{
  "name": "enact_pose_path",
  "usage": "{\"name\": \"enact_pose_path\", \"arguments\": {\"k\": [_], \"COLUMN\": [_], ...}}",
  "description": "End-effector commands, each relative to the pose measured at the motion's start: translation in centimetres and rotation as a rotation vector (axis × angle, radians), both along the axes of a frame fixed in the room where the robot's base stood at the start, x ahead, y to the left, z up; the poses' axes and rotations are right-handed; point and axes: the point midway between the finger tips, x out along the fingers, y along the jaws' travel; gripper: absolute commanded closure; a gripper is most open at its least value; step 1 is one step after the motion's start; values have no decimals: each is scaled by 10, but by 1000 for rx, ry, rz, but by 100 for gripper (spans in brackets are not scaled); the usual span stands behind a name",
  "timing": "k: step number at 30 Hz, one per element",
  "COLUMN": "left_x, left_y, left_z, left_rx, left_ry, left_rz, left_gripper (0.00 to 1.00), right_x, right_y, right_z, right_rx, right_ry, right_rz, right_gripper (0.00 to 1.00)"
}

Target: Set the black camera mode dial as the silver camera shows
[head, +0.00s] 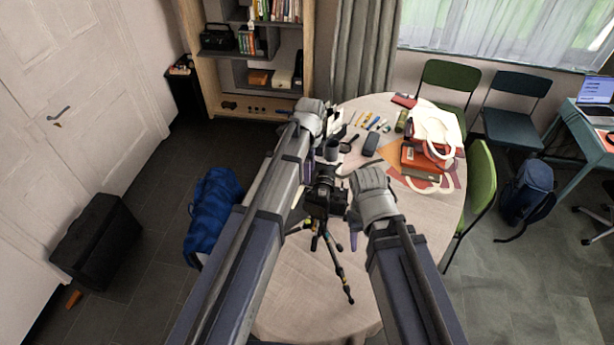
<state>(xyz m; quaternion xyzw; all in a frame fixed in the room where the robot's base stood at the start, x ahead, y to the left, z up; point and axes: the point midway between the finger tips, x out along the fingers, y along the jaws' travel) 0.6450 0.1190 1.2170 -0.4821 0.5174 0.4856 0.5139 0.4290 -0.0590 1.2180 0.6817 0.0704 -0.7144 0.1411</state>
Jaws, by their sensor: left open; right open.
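The black camera (324,196) stands on a tripod (335,262) at the near middle of the round table. Its mode dial is too small to make out. My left gripper (308,168) is open, at the left side of the black camera, with its fingers mostly hidden by my arm. My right gripper (353,220) is open, close to the right side of the black camera. I cannot tell whether either gripper touches it. I cannot make out the silver camera; my arms cover part of the table.
Behind the camera lie a dark phone (371,143), a mug (331,149) and pens. A white tote bag (436,125) and orange-brown items (420,158) lie at the right. Chairs (483,190) stand around.

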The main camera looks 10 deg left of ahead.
Motion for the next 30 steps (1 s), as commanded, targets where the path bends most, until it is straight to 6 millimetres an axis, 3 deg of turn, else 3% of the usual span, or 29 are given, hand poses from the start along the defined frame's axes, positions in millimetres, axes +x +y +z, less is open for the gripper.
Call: {"name": "enact_pose_path", "arguments": {"k": [11, 24, 30], "left_x": [0, -1, -1], "left_y": [0, 0, 0], "left_z": [-13, -66, -79], "left_rx": [0, 0, 0], "left_ry": [0, 0, 0], "left_rz": [-2, -1, -1], "left_gripper": [47, 47, 47], "right_x": [0, 1, 1], "right_y": [0, 0, 0], "right_z": [-13, -66, -79], "right_rx": [-1, -2, 0], "right_ry": [0, 0, -1], "right_rz": [6, 22, 20], "right_gripper": [50, 50, 50]}}
